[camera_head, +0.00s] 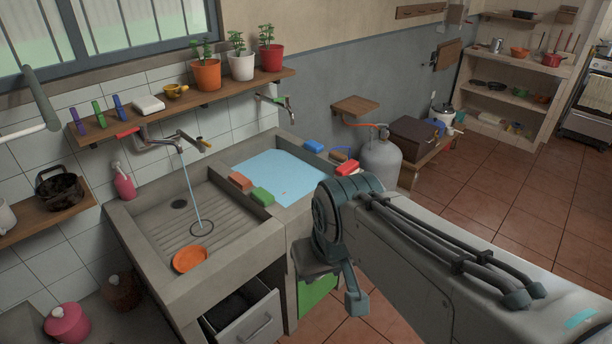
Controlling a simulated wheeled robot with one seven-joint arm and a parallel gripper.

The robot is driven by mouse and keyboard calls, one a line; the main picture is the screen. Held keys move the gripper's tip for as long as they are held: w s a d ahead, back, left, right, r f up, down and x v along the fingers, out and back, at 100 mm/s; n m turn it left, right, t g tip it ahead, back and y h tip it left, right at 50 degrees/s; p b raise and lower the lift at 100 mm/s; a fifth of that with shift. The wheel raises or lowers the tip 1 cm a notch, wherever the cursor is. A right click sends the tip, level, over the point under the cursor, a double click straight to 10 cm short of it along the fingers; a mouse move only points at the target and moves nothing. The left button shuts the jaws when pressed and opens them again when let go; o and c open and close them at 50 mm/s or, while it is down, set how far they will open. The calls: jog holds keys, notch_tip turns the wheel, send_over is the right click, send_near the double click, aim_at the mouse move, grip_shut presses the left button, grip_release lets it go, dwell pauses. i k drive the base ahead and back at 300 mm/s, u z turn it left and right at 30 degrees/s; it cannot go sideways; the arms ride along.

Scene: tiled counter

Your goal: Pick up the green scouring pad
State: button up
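A small green block (262,196), which looks like the scouring pad, lies on the ledge between the two sink basins. It touches or nearly touches an orange-brown block (240,181) behind it to the left. My arm comes in from the lower right, and its dark teal joint is to the right of the pad, in front of the sink. What looks like part of my gripper (356,301) hangs below that joint, apart from the pad. The fingers are not clear enough to show whether they are open or shut.
The left basin (160,224) has a running tap and an orange dish (190,259); the right basin (280,176) holds blue water. A drawer (245,314) stands open below. Potted plants line the shelf above.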

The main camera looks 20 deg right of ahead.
aim_at(259, 194)
jog(key=z, duration=0.35)
jog(key=i, duration=1.15)
jog(key=u, duration=0.15)
